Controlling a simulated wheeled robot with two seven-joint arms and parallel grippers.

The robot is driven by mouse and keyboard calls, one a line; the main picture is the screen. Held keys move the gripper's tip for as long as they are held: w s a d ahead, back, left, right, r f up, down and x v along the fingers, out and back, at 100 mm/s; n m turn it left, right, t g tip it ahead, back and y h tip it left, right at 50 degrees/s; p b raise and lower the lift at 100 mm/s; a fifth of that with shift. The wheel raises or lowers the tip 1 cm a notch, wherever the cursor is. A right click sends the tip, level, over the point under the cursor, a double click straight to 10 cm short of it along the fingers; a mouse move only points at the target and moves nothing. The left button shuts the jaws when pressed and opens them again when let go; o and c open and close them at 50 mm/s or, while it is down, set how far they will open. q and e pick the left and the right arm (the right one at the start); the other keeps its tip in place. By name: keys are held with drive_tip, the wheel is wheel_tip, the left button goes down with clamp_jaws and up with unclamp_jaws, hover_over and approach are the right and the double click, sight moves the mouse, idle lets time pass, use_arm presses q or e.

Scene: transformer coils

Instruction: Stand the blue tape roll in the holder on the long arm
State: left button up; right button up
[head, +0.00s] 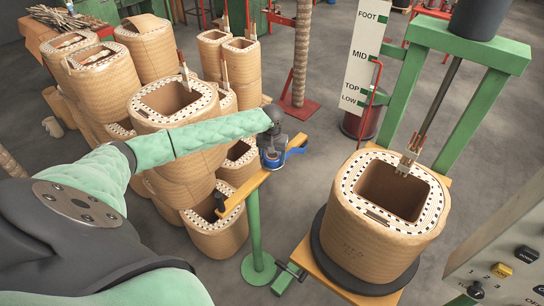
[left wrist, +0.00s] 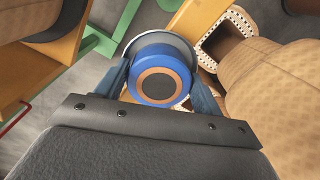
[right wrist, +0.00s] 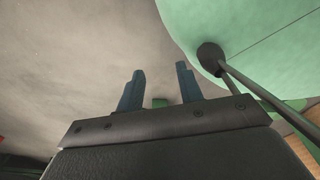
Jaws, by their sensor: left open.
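The blue tape roll (left wrist: 158,70) has a brown core and a blue outer face. In the left wrist view it sits between the two fingers of my left gripper (left wrist: 160,82), against a pale grey round rim of the holder (left wrist: 160,38). The fingers are open on either side of it.
A green post (head: 254,228) carries the long arm. A large wrapped coil (head: 372,240) stands to its right on a black turntable (head: 322,255). Several coils (head: 176,110) are stacked on the left. A control box (head: 505,260) is at the lower right.

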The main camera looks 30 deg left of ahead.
sight(272, 155)
use_arm(q)
drive_tip(key=shift+r+b, duration=0.5)
drive_tip(key=shift+r, duration=0.1)
wheel_tip(272, 155, up, 11)
drive_tip(key=b, duration=0.2)
drive_tip(key=shift+b, duration=0.4)
use_arm(e)
drive_tip(key=w+a+r, duration=0.2)
drive_tip(key=w, duration=0.8)
drive_tip(key=shift+w+t, duration=0.15)
drive_tip(key=shift+t, duration=0.25)
drive_tip(key=shift+r, duration=0.1)
